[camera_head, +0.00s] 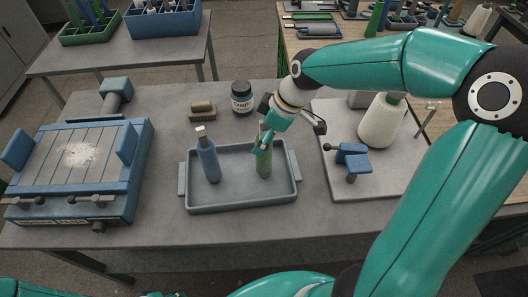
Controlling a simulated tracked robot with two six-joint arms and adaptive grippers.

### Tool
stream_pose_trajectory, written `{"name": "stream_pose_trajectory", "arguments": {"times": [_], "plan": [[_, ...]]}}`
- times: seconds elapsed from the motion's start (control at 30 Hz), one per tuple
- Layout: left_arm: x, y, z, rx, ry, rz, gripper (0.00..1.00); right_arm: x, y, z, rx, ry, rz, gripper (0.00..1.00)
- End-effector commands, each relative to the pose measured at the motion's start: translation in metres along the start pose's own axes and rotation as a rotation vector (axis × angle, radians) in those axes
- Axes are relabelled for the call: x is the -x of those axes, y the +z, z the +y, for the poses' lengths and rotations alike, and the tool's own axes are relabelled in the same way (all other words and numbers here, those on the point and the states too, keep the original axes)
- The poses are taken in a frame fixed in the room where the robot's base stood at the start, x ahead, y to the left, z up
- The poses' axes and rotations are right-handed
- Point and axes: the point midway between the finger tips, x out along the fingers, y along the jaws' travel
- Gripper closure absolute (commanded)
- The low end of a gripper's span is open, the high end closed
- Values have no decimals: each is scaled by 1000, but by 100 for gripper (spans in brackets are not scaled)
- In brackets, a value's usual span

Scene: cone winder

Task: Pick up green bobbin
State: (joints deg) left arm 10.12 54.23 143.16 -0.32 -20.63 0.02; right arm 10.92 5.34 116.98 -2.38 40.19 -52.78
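A green bobbin (264,165) stands upright in the right half of a shallow grey tray (240,207). A blue bobbin (209,160) with a pale top stands, slightly tilted in the picture, in the tray's left half. My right gripper (262,143) reaches down from the upper right to the top of the green bobbin. Its fingers overlap the bobbin's upper end and hide it. I cannot tell whether they are closed on it. My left gripper is not in view.
A dark labelled jar (242,98) and a brush (202,111) stand behind the tray. A blue vise-like fixture (82,165) is at left. A white cone (382,122) and a blue clamp (350,160) are on a plate at right. The table front is clear.

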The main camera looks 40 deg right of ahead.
Motion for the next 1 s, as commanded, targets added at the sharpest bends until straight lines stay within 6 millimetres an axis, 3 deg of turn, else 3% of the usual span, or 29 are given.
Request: {"name": "stream_pose_trajectory", "arguments": {"times": [0.2, 0.53, 1.0], "plan": [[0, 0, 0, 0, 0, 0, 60, 0, 0, 0, 0, 1, 0, 23], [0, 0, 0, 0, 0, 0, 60, 0, 0, 0, 1, 1, 1, 78], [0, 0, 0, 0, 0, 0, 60, 10, -5, 1, 1, 3, 3, 78]]}}
